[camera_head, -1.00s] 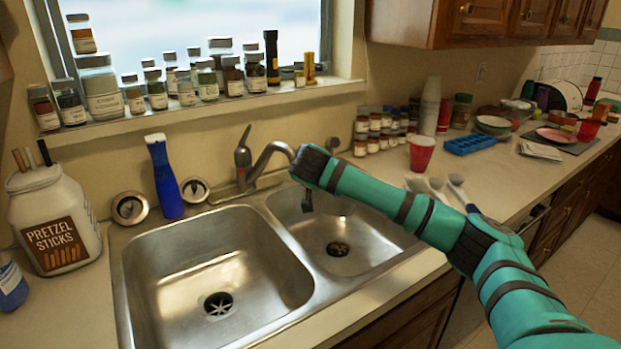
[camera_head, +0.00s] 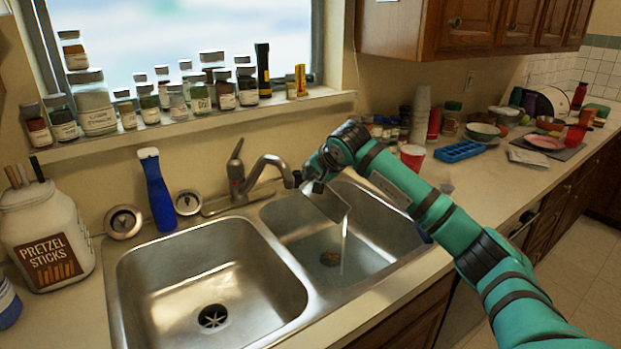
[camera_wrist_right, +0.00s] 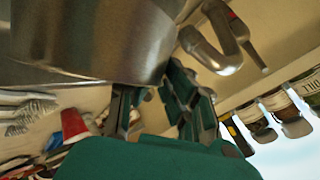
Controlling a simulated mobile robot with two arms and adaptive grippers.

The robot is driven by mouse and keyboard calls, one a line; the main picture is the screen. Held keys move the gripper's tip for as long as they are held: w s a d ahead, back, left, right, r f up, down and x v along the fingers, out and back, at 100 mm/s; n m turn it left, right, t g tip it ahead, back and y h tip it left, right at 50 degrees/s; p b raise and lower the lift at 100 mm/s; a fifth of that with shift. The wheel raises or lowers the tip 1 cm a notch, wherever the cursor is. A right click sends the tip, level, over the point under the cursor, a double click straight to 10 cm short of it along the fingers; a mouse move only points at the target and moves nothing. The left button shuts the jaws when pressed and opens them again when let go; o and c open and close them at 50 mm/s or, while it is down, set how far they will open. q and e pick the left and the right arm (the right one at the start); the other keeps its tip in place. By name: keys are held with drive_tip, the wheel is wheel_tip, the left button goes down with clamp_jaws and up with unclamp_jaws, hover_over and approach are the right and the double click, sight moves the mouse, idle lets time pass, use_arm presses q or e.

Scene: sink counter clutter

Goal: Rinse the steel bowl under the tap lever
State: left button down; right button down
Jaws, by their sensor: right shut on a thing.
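The steel bowl (camera_head: 328,203) hangs tilted above the right sink basin (camera_head: 390,232), its lower edge toward the right. A thin stream of water (camera_head: 344,245) falls from that edge into the basin. My right gripper (camera_head: 313,178) is shut on the bowl, close beside the end of the tap spout (camera_head: 270,165). In the right wrist view the bowl (camera_wrist_right: 90,40) fills the upper left, against the fingers (camera_wrist_right: 160,88). The tap lever (camera_head: 235,160) stands upright on the tap base behind the sink. The bowl's inside is hidden. My left gripper is out of view.
The left basin (camera_head: 150,285) is empty. A blue bottle (camera_head: 158,190) and a pretzel jar (camera_head: 45,235) stand left of the tap. A red cup (camera_head: 412,158) and a blue tray (camera_head: 460,151) stand on the right counter. Jars line the window sill.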

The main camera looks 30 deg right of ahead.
drive_tip(key=shift+d+r+m+y+b, duration=0.15)
drive_tip(key=shift+d+m+y+b, duration=0.15)
drive_tip(key=shift+d+y, duration=0.2)
drive_tip(key=shift+d+r+m+y+b, duration=0.2)
drive_tip(key=shift+d+m+y, duration=0.15)
drive_tip(key=shift+d, duration=0.2)
drive_tip(key=shift+s+d+f+m+t+y+b, duration=0.1)
drive_tip(key=shift+d+m+y, duration=0.25)
drive_tip(key=shift+d+y, duration=0.35)
drive_tip(key=shift+d+f+m+t+y+b, duration=0.15)
drive_tip(key=shift+d+m+y, duration=0.2)
drive_tip(key=shift+d+y, duration=0.35)
drive_tip(key=shift+s+d+r+m+t+y+b, duration=0.1)
drive_tip(key=shift+d+m+y, duration=0.3)
drive_tip(key=shift+d, duration=0.45)
